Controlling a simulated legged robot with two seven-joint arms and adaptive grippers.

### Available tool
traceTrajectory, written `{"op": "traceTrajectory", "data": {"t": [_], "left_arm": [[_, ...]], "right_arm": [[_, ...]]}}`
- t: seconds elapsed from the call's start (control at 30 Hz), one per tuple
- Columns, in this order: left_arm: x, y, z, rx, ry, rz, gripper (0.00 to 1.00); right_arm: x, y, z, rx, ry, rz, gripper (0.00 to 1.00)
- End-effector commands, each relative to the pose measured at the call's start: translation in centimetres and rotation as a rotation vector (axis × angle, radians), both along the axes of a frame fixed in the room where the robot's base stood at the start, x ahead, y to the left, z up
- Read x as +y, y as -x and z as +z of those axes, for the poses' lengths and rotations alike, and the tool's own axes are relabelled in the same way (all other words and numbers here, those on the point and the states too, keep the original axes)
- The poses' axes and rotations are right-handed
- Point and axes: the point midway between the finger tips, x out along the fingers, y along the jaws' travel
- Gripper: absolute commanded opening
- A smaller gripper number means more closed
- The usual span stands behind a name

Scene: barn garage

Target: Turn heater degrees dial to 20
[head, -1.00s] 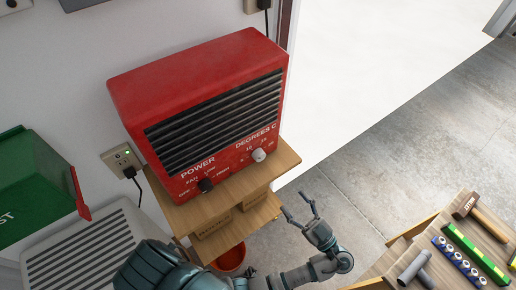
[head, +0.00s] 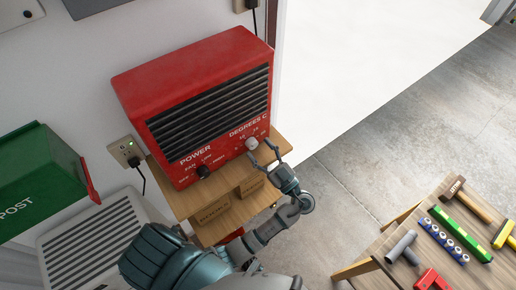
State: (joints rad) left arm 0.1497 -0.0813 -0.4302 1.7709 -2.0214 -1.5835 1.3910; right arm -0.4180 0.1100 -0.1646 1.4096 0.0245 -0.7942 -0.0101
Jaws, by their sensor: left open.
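The red heater (head: 200,95) stands on a small wooden shelf unit against the wall. Its white degrees dial (head: 252,143) is at the lower right of the front panel, under the label DEGREES C. The exact setting is too small to read. My left gripper (head: 261,151) is open and empty, its two fingers pointing up-left at the dial. The fingertips are close to the dial, just below and right of it; I cannot tell whether they touch. My right gripper is not in view.
The wooden shelf (head: 183,199) holds boxes below the heater. A green post box (head: 35,185) and wall socket (head: 126,152) are left. A tool table (head: 395,270) stands lower right, with open floor between.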

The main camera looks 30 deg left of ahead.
Motion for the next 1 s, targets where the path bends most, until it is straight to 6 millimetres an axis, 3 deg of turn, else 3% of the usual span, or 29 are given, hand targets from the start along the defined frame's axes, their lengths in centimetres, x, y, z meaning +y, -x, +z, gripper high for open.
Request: {"op": "traceTrajectory", "data": {"t": [0.17,0.43,1.0], "left_arm": [[1.1,0.0,-0.3,0.000,0.009,0.003,0.62],[1.7,0.0,-0.4,0.000,0.015,0.003,0.03],[0.7,0.2,-0.3,0.001,0.008,0.003,0.03]], "right_arm": [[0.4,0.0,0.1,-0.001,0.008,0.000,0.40],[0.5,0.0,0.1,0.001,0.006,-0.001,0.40],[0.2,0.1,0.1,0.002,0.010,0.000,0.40]]}}
